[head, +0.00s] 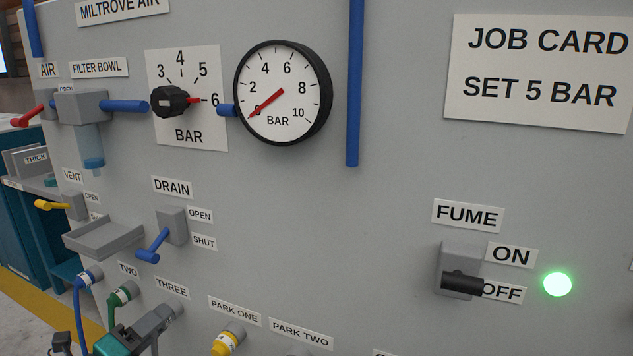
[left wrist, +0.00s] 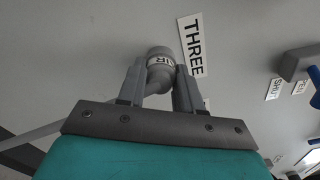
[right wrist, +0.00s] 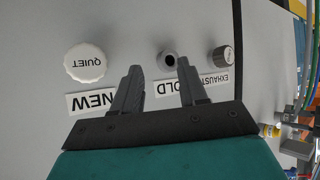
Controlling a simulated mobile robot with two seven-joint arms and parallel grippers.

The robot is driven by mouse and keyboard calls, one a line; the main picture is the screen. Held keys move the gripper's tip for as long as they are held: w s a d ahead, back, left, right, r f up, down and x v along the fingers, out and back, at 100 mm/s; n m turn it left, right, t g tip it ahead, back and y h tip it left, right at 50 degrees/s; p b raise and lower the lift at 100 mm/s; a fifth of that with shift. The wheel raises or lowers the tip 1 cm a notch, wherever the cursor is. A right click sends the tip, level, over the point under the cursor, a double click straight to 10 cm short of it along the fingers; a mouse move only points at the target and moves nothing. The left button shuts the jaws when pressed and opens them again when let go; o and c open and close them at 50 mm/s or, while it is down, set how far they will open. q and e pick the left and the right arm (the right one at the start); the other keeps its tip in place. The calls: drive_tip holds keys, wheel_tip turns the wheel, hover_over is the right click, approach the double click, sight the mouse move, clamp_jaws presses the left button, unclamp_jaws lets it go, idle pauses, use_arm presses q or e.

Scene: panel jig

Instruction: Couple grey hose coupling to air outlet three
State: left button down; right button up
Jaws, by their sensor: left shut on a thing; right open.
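My left gripper (head: 163,316) is shut on the grey hose coupling (left wrist: 160,78), just below the THREE label (head: 171,287). In the left wrist view the coupling sits between the two fingers (left wrist: 160,85), its far end at the panel beside the THREE label (left wrist: 191,47). Air outlet three is hidden behind the coupling and fingers, and I cannot tell whether the coupling is fully seated. A grey hose (left wrist: 40,132) runs off to the left. My right gripper (right wrist: 155,85) is open and empty, in front of another part of the panel.
A blue coupling (head: 90,276) and a green coupling (head: 122,294) sit left of my left gripper. A yellow coupling (head: 229,338) is at PARK ONE to the right. The drain lever (head: 153,246) is above.

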use_arm(q)
drive_tip(key=shift+r, duration=0.1)
drive_tip(key=shift+m+b, duration=0.7)
drive_tip(key=shift+m, duration=0.8)
drive_tip(key=shift+m+b, duration=0.6)
drive_tip(key=shift+m, duration=1)
drive_tip(key=c, duration=0.7)
unclamp_jaws()
drive_tip(key=shift+s, duration=0.1)
